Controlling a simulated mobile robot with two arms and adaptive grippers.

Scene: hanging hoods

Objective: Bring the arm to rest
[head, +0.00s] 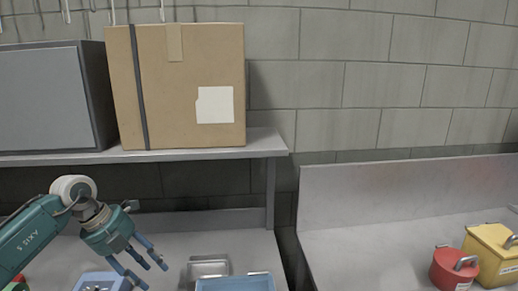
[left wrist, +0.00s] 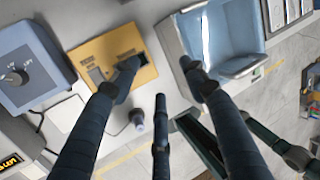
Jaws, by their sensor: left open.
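My left arm comes in from the left in the head view. Its gripper (head: 151,272) points down and to the right, below the shelf and above the steel worktop. Its fingers are spread and hold nothing that I can see. In the left wrist view the open fingers of the left gripper (left wrist: 160,85) reach over a yellow device (left wrist: 112,58) and a light blue bin (left wrist: 234,30), with the view seen tilted. I cannot tell whether any finger touches them. My right gripper is in neither view.
A steel shelf (head: 200,151) above the gripper carries a cardboard box (head: 180,95) and a grey cabinet (head: 45,98). Small metal (head: 208,267) and blue (head: 235,283) containers stand close by. A red pot (head: 452,268) and a yellow container (head: 490,256) are on the right bench.

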